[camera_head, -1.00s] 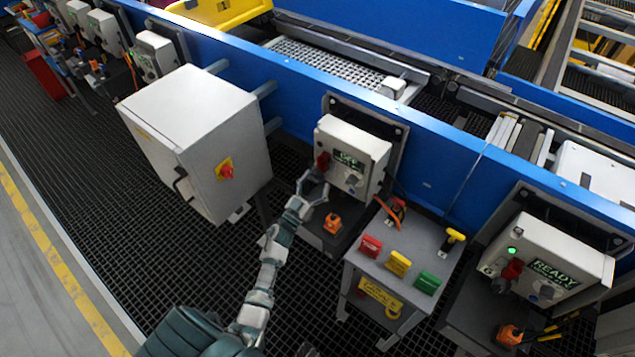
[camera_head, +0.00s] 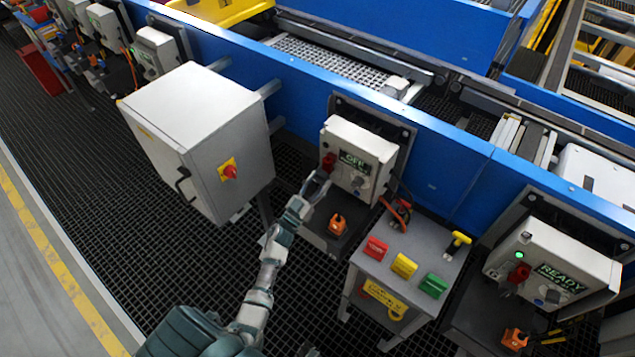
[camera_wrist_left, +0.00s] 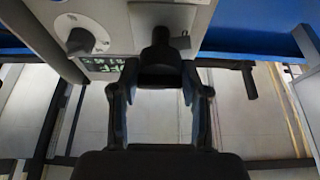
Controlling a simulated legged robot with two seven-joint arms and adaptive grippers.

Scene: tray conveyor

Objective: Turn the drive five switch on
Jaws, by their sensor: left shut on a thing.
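A white drive box (camera_head: 358,152) on the blue conveyor side has a dark green display reading OFF. A red switch handle (camera_head: 328,162) sits on its left front, and a round grey knob sits lower right of the display. My left gripper (camera_head: 321,182) is at the red handle, its fingers close together. In the left wrist view the fingers (camera_wrist_left: 160,82) are on both sides of a dark handle (camera_wrist_left: 160,52), which looks like the switch in shadow; a grey knob (camera_wrist_left: 80,40) shows beside it. My right gripper is not in view.
A grey cabinet (camera_head: 190,120) with a red-yellow rotary switch stands left of my left arm. A grey stand (camera_head: 430,250) with red, yellow and green blocks is at right. Another drive box (camera_head: 545,262) reads READY with a green lamp. Grating floor is clear at left.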

